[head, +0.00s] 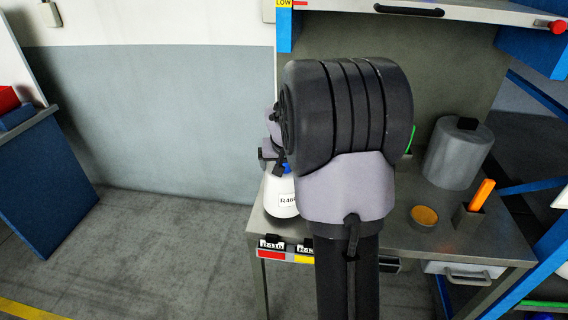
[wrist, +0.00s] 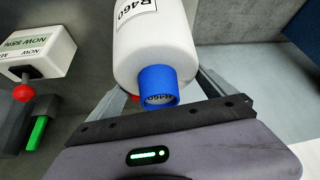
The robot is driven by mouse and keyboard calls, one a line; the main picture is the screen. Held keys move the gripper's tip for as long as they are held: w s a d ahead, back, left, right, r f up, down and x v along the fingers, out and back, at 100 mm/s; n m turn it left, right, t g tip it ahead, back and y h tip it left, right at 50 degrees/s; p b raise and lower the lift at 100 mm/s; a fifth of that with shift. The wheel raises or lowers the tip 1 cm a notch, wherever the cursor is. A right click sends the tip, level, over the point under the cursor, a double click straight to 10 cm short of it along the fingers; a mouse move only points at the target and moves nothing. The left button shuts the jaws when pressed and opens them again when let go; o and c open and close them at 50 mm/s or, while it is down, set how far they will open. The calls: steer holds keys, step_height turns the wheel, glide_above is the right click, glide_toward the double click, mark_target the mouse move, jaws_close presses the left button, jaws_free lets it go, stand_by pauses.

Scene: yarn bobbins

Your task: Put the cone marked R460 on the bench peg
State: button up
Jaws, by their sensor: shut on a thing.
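The white cone marked R460 (wrist: 150,42) has a blue tube end (wrist: 157,84), which lies between the fingers of my gripper (wrist: 160,92). My gripper is shut on it. In the head view the cone (head: 282,198) shows upright at the left end of the bench (head: 398,200), its label facing me, partly behind my arm. I cannot tell whether its base touches anything. My gripper (head: 277,167) is mostly hidden there by my arm. The bench peg cannot be made out in either view.
A grey cylinder (head: 455,160), an orange disc (head: 424,216) and an orange-handled tool (head: 482,194) in a holder are on the bench's right. A shelf (head: 460,12) runs above. The wrist view shows a white sign box (wrist: 38,50) and a red knob (wrist: 24,93). Floor at left is clear.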

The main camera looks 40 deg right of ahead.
steer(key=shift+f+b, duration=0.55)
steer(key=shift+f, duration=0.35)
steer(key=shift+f+b, duration=0.25)
steer(key=shift+b, duration=0.05)
steer(key=o, duration=1.7)
steer(key=shift+o, duration=0.2)
steer(key=p+v, duration=0.5)
steer(key=v, duration=1.2)
steer(key=shift+r, duration=0.25)
steer(key=shift+a, duration=0.2)
